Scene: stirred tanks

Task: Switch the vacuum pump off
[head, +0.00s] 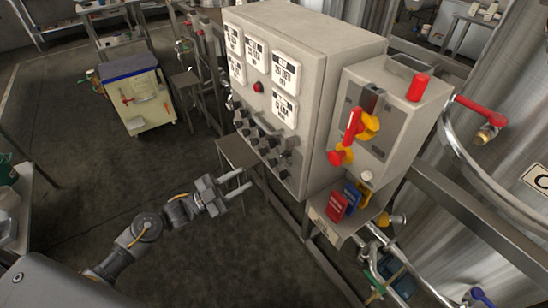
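A grey control cabinet (318,60) stands at the centre, with several white gauges and a red button or lamp (258,87) on its front. Below them are rows of dark knobs or switches (262,138); their labels and positions are too small to read. I cannot tell which control belongs to the vacuum pump, and I cannot identify the pump itself. My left gripper (245,180) is in front of the cabinet's lower front, left of and below the knobs. Its two fingers are apart with nothing between them. My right gripper is not in view.
A smaller grey box (404,118) with a red-and-yellow handle (352,133) adjoins the cabinet's right. Red and blue items (338,207) sit on a shelf below it. Steel tanks (500,100) and pipes fill the right. A cart (140,95) stands at the back left; the floor between is open.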

